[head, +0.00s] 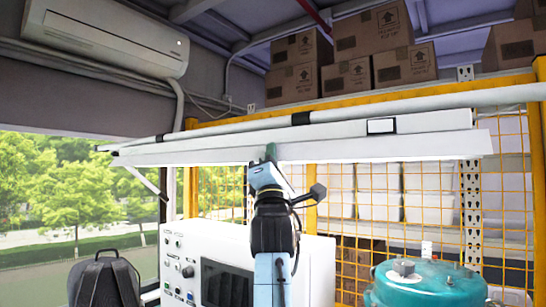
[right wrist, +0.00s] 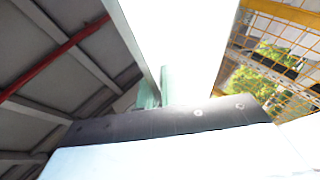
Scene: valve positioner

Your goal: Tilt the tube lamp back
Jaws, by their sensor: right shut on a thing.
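The tube lamp (head: 390,147) is a long white fixture that spans the head view, with a flat lower face and a small dark-framed label on its upper body. My right gripper (head: 271,153) reaches up from below and is shut on the lamp's lower edge, left of its middle. In the right wrist view the greenish fingers (right wrist: 155,92) meet the bright white lamp (right wrist: 190,35), which fills the upper middle. The exact contact between the fingers is partly hidden. My left gripper is out of view.
A yellow mesh fence (head: 335,182) stands behind the lamp, with cardboard boxes (head: 373,30) above. A white instrument cabinet (head: 205,265) is below left, a teal machine (head: 425,285) below right. A black backpack (head: 104,282) and a wall air conditioner (head: 105,35) are at left.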

